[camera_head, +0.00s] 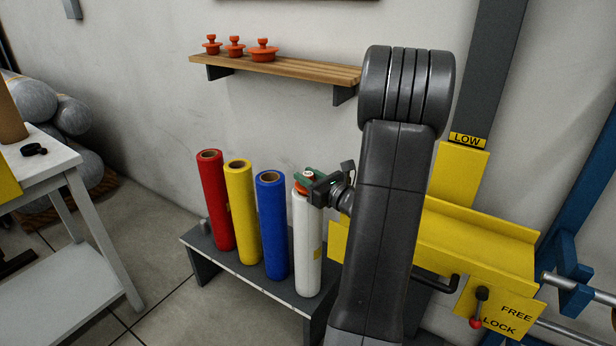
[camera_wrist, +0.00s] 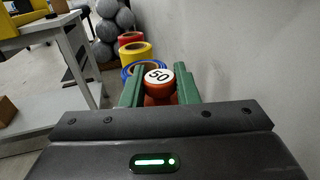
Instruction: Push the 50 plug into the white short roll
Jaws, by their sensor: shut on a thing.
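The white short roll (camera_head: 306,250) stands upright at the right end of the row of rolls on a low grey bench. My gripper (camera_head: 312,177) is at the top of this roll, with green fingers. In the wrist view my gripper (camera_wrist: 160,92) is shut on the orange 50 plug (camera_wrist: 159,76), whose white top reads 50. A bit of the plug's orange also shows in the head view (camera_head: 300,187), at the white roll's upper end. The fingers hide the join, so I cannot tell how deep the plug sits.
Blue (camera_head: 273,228), yellow (camera_head: 241,215) and red (camera_head: 214,203) rolls stand left of the white one on the bench (camera_head: 235,266). A wooden shelf (camera_head: 290,71) with three orange plugs is on the wall above. Yellow machine parts (camera_head: 480,240) are close on the right.

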